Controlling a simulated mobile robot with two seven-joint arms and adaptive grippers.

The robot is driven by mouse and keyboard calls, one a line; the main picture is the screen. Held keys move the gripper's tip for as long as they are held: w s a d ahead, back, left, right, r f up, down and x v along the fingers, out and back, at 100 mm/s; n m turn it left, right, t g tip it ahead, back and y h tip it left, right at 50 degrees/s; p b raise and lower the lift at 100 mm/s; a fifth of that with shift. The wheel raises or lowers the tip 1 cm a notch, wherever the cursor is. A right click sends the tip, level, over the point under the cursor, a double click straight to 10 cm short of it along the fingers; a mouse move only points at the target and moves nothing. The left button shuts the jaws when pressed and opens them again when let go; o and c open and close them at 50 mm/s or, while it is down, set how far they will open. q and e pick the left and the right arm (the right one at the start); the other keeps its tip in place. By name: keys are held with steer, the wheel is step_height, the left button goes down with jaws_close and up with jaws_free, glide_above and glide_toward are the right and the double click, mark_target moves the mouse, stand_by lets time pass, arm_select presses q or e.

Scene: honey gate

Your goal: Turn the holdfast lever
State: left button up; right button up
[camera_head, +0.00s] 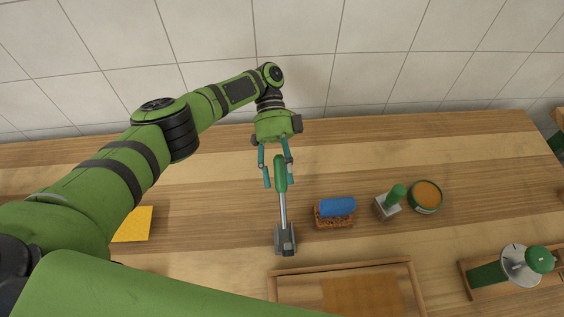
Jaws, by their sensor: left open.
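The holdfast lever has a green handle (280,173) on a grey metal shaft, which runs down to a grey block (285,240) on the wooden worktop. My left gripper (279,183) is over the handle end, coming from the wall side. Its two teal fingers are spread apart, one on each side of the green handle, with visible gaps. It is open and holds nothing. Whether the fingers are level with the handle in height, I cannot tell. My right gripper is not in view.
A blue-topped brush (336,207), a green-knobbed item (390,202) and a round orange tin (426,196) stand right of the lever. A wooden frame (340,268) lies in front. A green-knobbed wheel device (520,265) is at the right, a yellow cloth (133,224) at left.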

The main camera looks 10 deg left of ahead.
arm_select(q)
step_height(320, 180, up, 10)
steer(key=shift+d+f, duration=0.1)
steer(key=shift+f, duration=0.05)
stand_by(0.6)
